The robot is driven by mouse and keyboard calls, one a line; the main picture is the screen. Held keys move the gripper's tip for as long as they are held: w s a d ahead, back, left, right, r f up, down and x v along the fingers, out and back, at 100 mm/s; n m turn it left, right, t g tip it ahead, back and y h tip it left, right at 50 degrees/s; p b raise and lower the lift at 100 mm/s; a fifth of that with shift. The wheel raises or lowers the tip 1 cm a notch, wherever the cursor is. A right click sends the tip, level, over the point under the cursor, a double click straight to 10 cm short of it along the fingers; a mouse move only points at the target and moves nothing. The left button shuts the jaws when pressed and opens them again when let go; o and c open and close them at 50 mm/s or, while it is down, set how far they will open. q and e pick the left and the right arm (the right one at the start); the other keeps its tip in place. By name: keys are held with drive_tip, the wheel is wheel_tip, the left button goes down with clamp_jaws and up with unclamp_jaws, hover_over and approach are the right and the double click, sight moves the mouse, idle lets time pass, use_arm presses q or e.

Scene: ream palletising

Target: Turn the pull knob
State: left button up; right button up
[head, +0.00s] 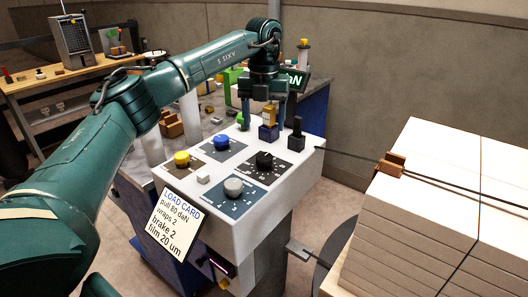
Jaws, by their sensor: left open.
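A white control panel (221,221) carries a yellow knob (182,158), a blue knob (221,142), a black knob (264,160) and a grey knob (233,187). Their labels are too small to read, so I cannot tell which is the pull knob. My left gripper (263,118) is open, pointing down over the back of the panel, behind the black knob and apart from all four knobs. A load card (174,226) hangs on the panel's front. My right gripper is out of view.
A dark display (294,80) ending in "aN" is partly hidden behind my gripper. A black upright lever (296,135) stands at the panel's back right. A stack of white reams (425,190) stands at right, with a strap running to it. A wooden bench (60,78) is behind.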

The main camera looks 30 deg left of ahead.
sight(264, 157)
use_arm(q)
wheel_tip(264, 157, down, 10)
drive_tip(key=shift+r, duration=0.1)
drive_tip(key=shift+c, duration=0.2)
drive_tip(key=c, duration=1)
drive_tip(key=shift+o, duration=0.2)
